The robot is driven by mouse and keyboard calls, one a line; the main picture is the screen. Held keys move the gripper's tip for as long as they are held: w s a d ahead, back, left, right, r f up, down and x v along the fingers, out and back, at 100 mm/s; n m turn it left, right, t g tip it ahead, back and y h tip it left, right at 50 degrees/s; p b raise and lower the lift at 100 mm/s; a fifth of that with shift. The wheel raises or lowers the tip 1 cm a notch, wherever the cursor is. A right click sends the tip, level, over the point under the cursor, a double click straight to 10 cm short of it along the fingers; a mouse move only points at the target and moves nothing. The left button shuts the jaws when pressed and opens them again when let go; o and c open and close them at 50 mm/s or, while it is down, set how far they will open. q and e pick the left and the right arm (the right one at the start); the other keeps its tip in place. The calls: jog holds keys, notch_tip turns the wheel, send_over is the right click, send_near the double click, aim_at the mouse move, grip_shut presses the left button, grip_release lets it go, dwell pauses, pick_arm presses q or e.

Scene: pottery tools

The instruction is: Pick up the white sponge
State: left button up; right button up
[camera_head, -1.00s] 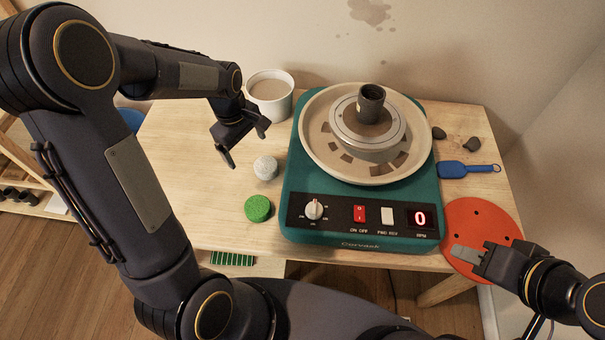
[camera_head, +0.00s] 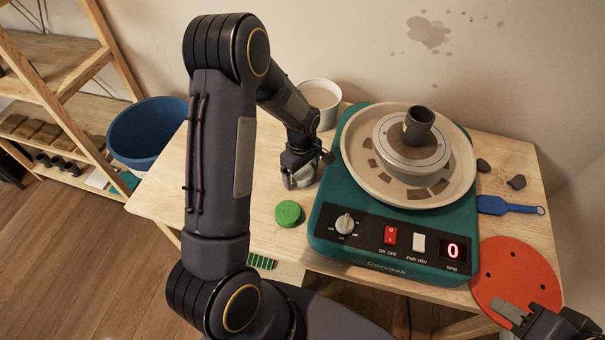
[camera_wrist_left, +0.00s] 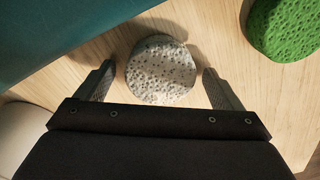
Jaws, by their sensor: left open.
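The white sponge (camera_wrist_left: 161,70) is a round, pitted, greyish-white piece on the wooden table. In the left wrist view it sits between the two fingers of my left gripper (camera_wrist_left: 158,72), with a small gap on each side. In the head view my left gripper (camera_head: 302,180) is lowered over the sponge (camera_head: 304,175), which is partly hidden by the fingers. The left gripper is open. My right gripper (camera_head: 512,314) is at the lower right, over the edge of the orange disc; its finger gap is not clear.
A green sponge (camera_head: 288,213) lies nearby at the front left. The teal pottery wheel (camera_head: 322,226) stands close on the right. A white bucket (camera_head: 322,95) is behind. A blue tool (camera_head: 505,206) and an orange disc (camera_head: 500,262) are farther right. A blue bin (camera_head: 125,140) stands left of the table.

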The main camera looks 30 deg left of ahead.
pick_arm(q)
jog(key=c, duration=0.8)
jog(key=shift+r, duration=0.15)
jog(key=shift+r, duration=0.65)
jog(key=s+d+r, duration=0.2)
jog(key=s+r, duration=0.1)
jog(key=s, duration=0.1)
jog(key=s+d+r, duration=0.2)
jog(key=s+r, duration=0.2)
jog(key=s+d+r, duration=0.3)
jog(key=s+r, duration=0.1)
jog(key=shift+s+d+r, duration=0.1)
jog(key=shift+r, duration=0.15)
